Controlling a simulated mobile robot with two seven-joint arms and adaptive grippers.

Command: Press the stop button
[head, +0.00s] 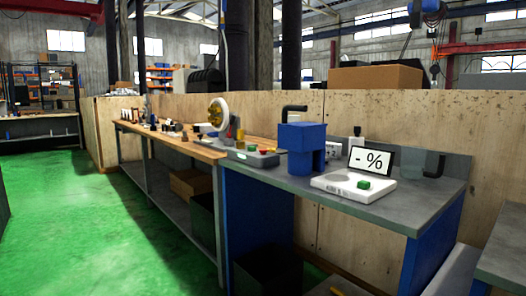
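A low grey control box (252,156) sits on the workbench left of the blue machine block. Small coloured buttons show on its top, red and green among them; they are too small for me to read any label or tell for sure which is the stop button. A round white wheel-like part with a yellow-brown centre (218,112) stands just behind and left of the box. Neither of my grippers is in this view.
A blue block-shaped machine (302,148) stands on the grey bench (407,208). To its right are a white device (338,182) with a green piece (364,184) and a "- %" display (372,161). Plywood panels (430,115) stand behind. The green floor (90,230) at left is clear.

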